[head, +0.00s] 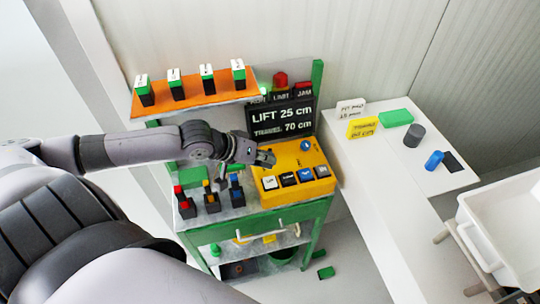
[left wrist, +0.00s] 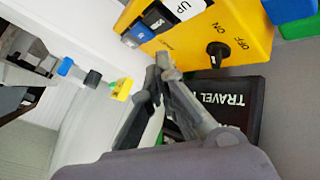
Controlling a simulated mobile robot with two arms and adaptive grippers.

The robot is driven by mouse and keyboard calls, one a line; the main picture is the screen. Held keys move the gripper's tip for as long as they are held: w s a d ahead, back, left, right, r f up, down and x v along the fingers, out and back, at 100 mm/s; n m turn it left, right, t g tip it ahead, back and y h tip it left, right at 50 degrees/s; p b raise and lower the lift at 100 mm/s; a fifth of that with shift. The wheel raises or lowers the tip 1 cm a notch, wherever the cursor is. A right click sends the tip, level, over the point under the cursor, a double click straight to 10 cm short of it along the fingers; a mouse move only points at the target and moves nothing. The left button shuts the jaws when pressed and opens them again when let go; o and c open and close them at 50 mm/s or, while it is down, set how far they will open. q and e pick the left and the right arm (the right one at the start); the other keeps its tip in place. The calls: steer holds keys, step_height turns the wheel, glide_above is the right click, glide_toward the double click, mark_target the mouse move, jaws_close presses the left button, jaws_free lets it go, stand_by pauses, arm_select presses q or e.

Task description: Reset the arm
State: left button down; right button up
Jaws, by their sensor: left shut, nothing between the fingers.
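My left arm comes in from the left in the head view. Its gripper (head: 266,158) hangs by the upper left part of the yellow control box (head: 312,162), in front of the black sign reading LIFT 25 cm and TRAVEL 70 cm (head: 282,118). The fingers are shut and empty. In the left wrist view the closed fingertips (left wrist: 166,66) point toward the yellow box (left wrist: 190,42), which has a black ON/OFF knob (left wrist: 217,50) and a white UP button (left wrist: 184,8). I cannot tell whether the fingers touch the box. My right gripper is in neither view.
Red, orange and blue-topped black units (head: 211,203) stand on the green cart (head: 258,220), left of the box. An orange shelf (head: 190,104) with several labelled blocks is above. A white bench (head: 385,160) and white crate (head: 510,225) stand right. Green pieces (head: 326,272) lie on the floor.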

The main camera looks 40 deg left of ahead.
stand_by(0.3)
arm_select(q)
steer(key=s+d+f+m+g+y, duration=0.15)
steer(key=s+d+f+m, duration=0.25)
steer(key=s+d+f, duration=0.4)
steer(key=s+m+g+y, duration=0.1)
steer(key=s+g+y, duration=0.2)
steer(key=s, duration=0.9)
step_height(320, 180, down, 30)
steer(key=g+b, duration=0.1)
steer(key=b, duration=0.4)
steer(key=s+a+f+b, duration=0.1)
steer(key=s+f+b, duration=0.1)
steer(key=s+f, duration=0.6)
steer(key=s+a+f+g+b, duration=0.1)
steer(key=s+f+b, duration=0.1)
steer(key=s+f, duration=0.7)
step_height(320, 180, down, 5)
steer(key=shift+s+a+r+m+b, duration=0.15)
steer(key=shift+s+m+b, duration=0.1)
steer(key=shift+m+b, duration=0.1)
steer(key=shift+g, duration=0.25)
